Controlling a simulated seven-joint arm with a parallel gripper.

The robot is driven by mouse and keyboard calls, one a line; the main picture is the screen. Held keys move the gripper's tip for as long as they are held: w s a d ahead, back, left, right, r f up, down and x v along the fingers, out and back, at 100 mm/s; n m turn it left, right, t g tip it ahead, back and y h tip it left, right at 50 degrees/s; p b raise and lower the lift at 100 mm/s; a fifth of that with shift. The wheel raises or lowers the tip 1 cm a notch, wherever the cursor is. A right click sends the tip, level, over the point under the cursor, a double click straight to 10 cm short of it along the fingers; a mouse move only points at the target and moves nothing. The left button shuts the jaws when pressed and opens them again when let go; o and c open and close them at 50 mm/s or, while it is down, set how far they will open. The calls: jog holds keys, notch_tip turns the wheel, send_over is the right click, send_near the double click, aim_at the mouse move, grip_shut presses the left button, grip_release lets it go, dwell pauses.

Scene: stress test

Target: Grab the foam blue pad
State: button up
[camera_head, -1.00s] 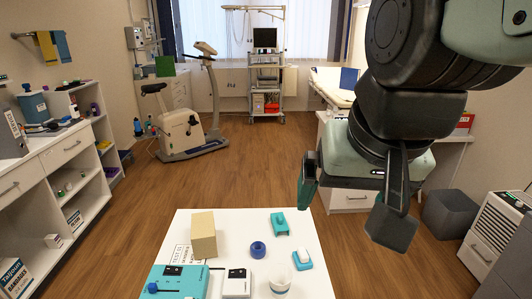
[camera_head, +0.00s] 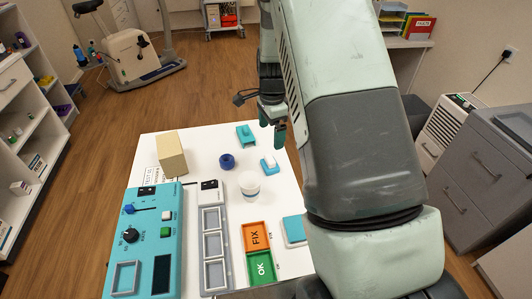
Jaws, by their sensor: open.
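A flat light-blue pad (camera_head: 294,229) with a pale edge lies at the right side of the white table (camera_head: 205,142), close beside my arm; it may be the foam pad. Part of it may be hidden by the arm. A smaller teal piece with a white top (camera_head: 268,166) lies farther back on the table. My gripper (camera_head: 272,124) is open, with dark teal fingers pointing down near the table's far right edge. It is behind the smaller piece and away from the light-blue pad. My arm hides much of the gripper.
The table also holds a teal holder (camera_head: 245,135), a blue ring (camera_head: 227,161), a white cup (camera_head: 250,186), a tan block (camera_head: 171,154), a teal control panel (camera_head: 150,240), a grey tray (camera_head: 213,245), and orange FIX (camera_head: 255,236) and green OK (camera_head: 261,267) bins.

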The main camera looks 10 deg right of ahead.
send_over(270, 158)
jog(key=shift+m, duration=0.3)
jog(key=f, duration=0.7)
jog(key=shift+s+d+f, duration=0.1)
jog(key=shift+s+f, duration=0.15)
jog(key=shift+s, duration=0.05)
jog(key=shift+w+f, duration=0.15)
jog(key=shift+f, duration=1.25)
jog(key=shift+w+f, duration=0.1)
jog(key=shift+f, duration=1.25)
jog(key=shift+c, duration=0.2)
